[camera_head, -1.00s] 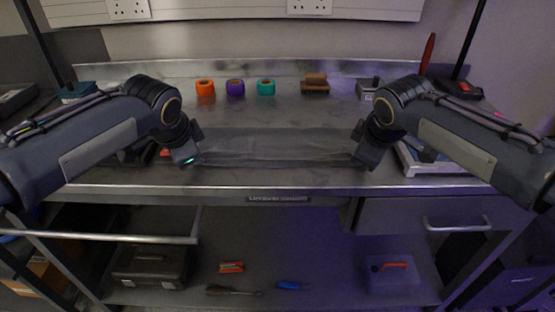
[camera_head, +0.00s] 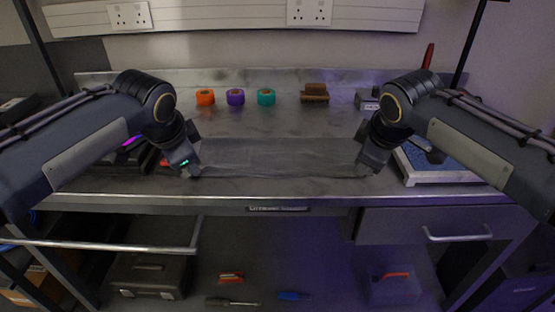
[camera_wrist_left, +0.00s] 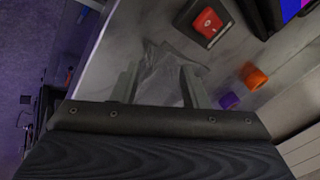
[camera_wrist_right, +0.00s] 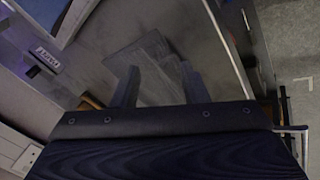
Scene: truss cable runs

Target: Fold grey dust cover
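The grey dust cover (camera_head: 280,158) lies as a flat, wide, see-through sheet on the metal workbench, between my two grippers. My left gripper (camera_head: 190,172) is at its left end, low over the bench. In the left wrist view its fingers (camera_wrist_left: 160,85) are spread, with the cover's creased end (camera_wrist_left: 165,70) between and beyond them. My right gripper (camera_head: 368,172) is at the cover's right end. In the right wrist view its fingers (camera_wrist_right: 160,85) are also spread, with the layered cover (camera_wrist_right: 150,60) between and beyond them. Whether the fingertips touch the cloth is unclear.
Orange (camera_head: 205,97), purple (camera_head: 235,97) and teal (camera_head: 266,97) tape rolls and a brown brush (camera_head: 314,94) stand along the back. A white-rimmed tray (camera_head: 408,172) is right of my right gripper. A red switch box (camera_wrist_left: 207,22) is near my left gripper.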

